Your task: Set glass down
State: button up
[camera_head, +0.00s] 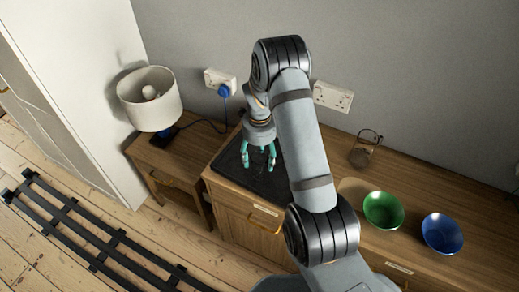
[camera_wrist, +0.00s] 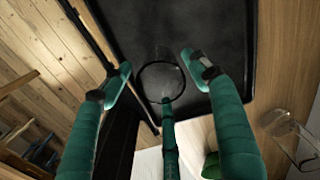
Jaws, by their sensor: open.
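A clear round glass (camera_wrist: 162,82) stands on a black tray (camera_wrist: 215,25), seen from above in the wrist view. In the head view the same black tray (camera_head: 228,163) lies on the left end of the wooden cabinet, and the glass is too faint to make out surely. My gripper (camera_head: 259,160) hangs low over the tray with its green fingers pointing down. In the wrist view my gripper (camera_wrist: 157,74) is open, its fingers spread around the glass with gaps on the left and right. I cannot tell whether the lower finger touches the glass.
A glass jug (camera_head: 365,150) stands to the right on the cabinet top (camera_head: 420,178). A green bowl (camera_head: 383,210) and a blue bowl (camera_head: 442,233) are nearer the front right. A lamp (camera_head: 150,98) stands on a small table at the left. Wall sockets are behind.

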notch_tip(320, 180, up, 7)
jog(key=b, duration=0.1)
jog(key=shift+f, duration=0.2)
jog(key=shift+f, duration=0.15)
notch_tip(320, 180, down, 12)
jog(key=p, duration=0.3)
jog(key=shift+w+r, duration=0.1)
jog(key=shift+r, duration=0.5)
